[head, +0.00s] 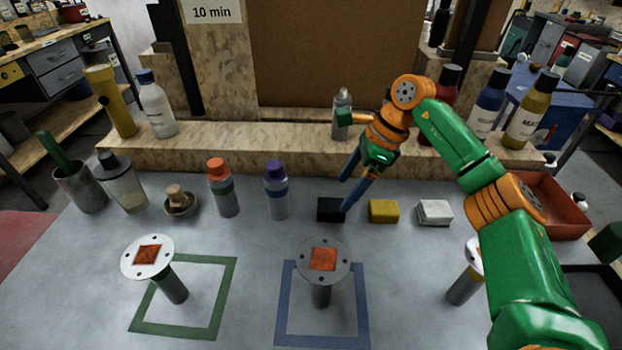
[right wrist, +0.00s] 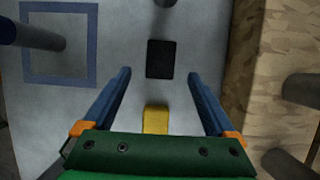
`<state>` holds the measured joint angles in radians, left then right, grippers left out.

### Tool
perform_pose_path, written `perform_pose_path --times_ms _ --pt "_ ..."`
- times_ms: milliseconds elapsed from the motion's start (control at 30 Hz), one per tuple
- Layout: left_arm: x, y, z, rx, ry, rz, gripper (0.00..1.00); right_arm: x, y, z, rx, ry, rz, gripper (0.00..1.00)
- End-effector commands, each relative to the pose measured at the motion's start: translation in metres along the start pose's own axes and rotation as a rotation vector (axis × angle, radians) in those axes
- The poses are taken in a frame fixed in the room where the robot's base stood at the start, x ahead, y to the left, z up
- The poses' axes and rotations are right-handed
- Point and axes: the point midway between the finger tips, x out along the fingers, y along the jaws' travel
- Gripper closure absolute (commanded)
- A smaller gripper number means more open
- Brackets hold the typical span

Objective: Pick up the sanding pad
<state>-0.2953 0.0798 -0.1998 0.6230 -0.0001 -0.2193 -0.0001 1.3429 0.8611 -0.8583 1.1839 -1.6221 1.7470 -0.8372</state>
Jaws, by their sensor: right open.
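A small black block (head: 330,209), which looks like the sanding pad, lies flat on the grey sheet near the raised wooden ledge. In the right wrist view the black block (right wrist: 160,58) lies ahead, between the lines of the fingers. My right gripper (head: 346,194) is open and empty, with its blue fingers pointing down close to the black block. In the right wrist view its fingertips (right wrist: 160,73) are spread wide on either side, apart from the block. A yellow block (head: 383,211) and a pale grey-white block (head: 434,212) lie to the right. My left gripper is not in view.
Orange-capped (head: 223,188) and purple-capped (head: 276,190) bottles stand left of the black block. The wooden ledge (head: 230,147) behind carries more bottles. A round-topped stand (head: 324,260) is in front, by a blue outline. A red tray (head: 548,200) is at right.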

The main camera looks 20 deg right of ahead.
Motion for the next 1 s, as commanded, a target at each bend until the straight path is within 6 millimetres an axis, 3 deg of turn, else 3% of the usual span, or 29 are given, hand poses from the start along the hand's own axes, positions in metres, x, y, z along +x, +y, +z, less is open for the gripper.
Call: perform_pose_path --times_ms 167,500,700,767,1000 --pt "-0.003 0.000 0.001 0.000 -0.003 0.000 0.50 0.013 0.000 0.000 0.001 0.002 0.003 0.09" --pt "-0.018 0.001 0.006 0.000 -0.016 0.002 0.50 0.069 -0.008 0.000 0.001 0.000 0.002 0.09" --pt "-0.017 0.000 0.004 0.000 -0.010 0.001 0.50 0.071 -0.008 0.000 0.001 0.000 0.000 0.09" --pt "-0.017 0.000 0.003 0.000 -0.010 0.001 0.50 0.071 -0.008 0.000 0.001 0.000 0.000 0.22" --pt "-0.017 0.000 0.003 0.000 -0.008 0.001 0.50 0.071 -0.008 0.000 0.001 0.000 0.000 0.87"
